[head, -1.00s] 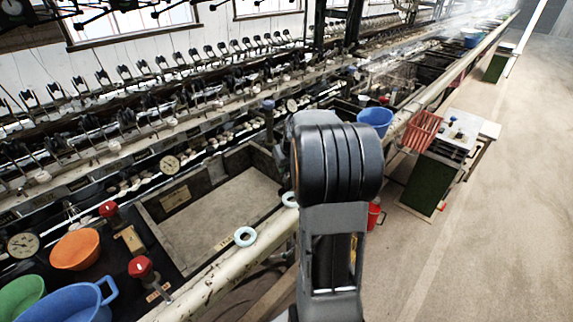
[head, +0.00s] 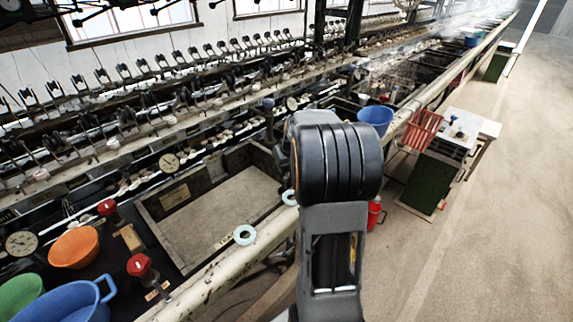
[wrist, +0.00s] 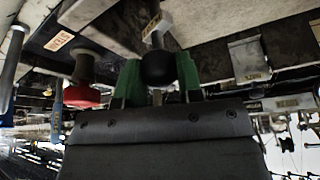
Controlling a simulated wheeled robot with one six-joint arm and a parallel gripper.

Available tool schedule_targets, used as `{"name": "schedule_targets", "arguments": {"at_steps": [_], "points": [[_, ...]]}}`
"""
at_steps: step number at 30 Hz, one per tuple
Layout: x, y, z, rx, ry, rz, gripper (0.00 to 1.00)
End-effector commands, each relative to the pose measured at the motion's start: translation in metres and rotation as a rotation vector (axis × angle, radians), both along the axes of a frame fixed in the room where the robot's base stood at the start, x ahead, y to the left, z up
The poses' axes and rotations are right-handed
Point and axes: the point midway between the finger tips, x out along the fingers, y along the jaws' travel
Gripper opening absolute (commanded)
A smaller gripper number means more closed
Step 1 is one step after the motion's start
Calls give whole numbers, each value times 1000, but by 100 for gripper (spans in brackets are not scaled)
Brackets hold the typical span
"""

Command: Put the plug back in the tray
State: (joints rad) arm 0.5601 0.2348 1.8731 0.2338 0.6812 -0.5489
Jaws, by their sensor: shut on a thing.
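In the wrist view my gripper (wrist: 157,80) has its green fingers shut on a round black knob, which I take to be the plug (wrist: 158,68). A pale piece shows just beyond the knob; I cannot tell whether it belongs to it. In the head view my arm hides the gripper and the plug. I cannot make out the tray for certain. A white-topped stand (head: 458,128) with small items on it is at the right, beyond my arm.
An empty-looking basin (head: 215,222) lies left of my arm, with white rings (head: 245,235) on its front rail. Red valve knobs (head: 138,265) and an orange bowl (head: 74,248) are at lower left. The right floor is clear.

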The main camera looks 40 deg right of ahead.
Motion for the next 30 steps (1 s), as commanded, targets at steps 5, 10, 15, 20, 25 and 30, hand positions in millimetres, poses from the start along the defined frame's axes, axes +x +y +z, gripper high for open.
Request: {"name": "schedule_targets", "arguments": {"at_steps": [5,10,15,20,25,30], "points": [[0,0,-3,0,-1,0,14],[0,0,-6,0,-1,0,14],[0,0,-8,0,-1,0,14],[0,0,-11,0,-1,0,14],[0,0,-10,0,-1,0,48],[0,0,-10,0,0,0,64]]}}
